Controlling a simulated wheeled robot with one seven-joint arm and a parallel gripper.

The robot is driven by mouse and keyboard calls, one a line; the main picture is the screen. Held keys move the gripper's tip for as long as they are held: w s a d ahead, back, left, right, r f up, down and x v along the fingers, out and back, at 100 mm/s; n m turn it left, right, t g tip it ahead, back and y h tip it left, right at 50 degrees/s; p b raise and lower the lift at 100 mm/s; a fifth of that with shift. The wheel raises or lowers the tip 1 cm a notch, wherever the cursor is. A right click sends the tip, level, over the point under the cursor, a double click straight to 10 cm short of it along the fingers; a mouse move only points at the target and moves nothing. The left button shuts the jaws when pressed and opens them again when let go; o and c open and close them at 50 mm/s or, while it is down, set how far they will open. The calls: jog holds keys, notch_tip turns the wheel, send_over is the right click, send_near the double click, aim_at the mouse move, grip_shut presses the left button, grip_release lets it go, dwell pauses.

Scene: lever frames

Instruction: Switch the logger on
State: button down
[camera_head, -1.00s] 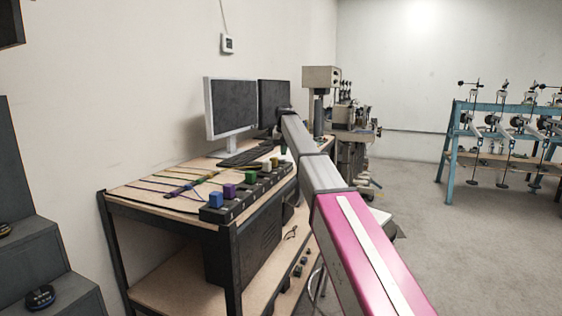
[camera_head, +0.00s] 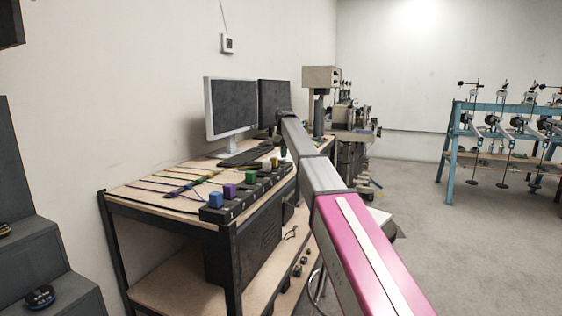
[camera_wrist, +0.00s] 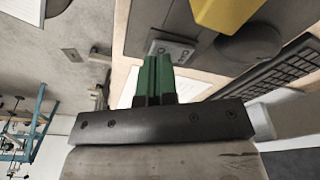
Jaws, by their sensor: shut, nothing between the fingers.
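My gripper (camera_wrist: 157,62) has green fingers that are closed together with nothing between them. In the wrist view the fingertips are close to a small grey plate with screws (camera_wrist: 183,50) on a dark surface; I cannot tell whether they touch it. A yellow block (camera_wrist: 228,12) stands beyond the plate. In the head view my gripper (camera_head: 282,152) is over the far end of a row of dark units with coloured blocks, among them a blue block (camera_head: 216,200) and a purple block (camera_head: 229,190). No label shows which part is the logger, and the fingers partly cover the plate.
The wooden bench (camera_head: 150,197) carries coloured cables, a monitor (camera_head: 230,108) and a keyboard (camera_head: 247,155). The keyboard also shows in the wrist view (camera_wrist: 270,85). A round dark object (camera_wrist: 248,45) is near the yellow block. Open floor lies right of the bench.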

jog(key=shift+f, duration=0.55)
jog(key=shift+r, duration=0.1)
dwell(0.3)
jog(key=shift+r, duration=3.35)
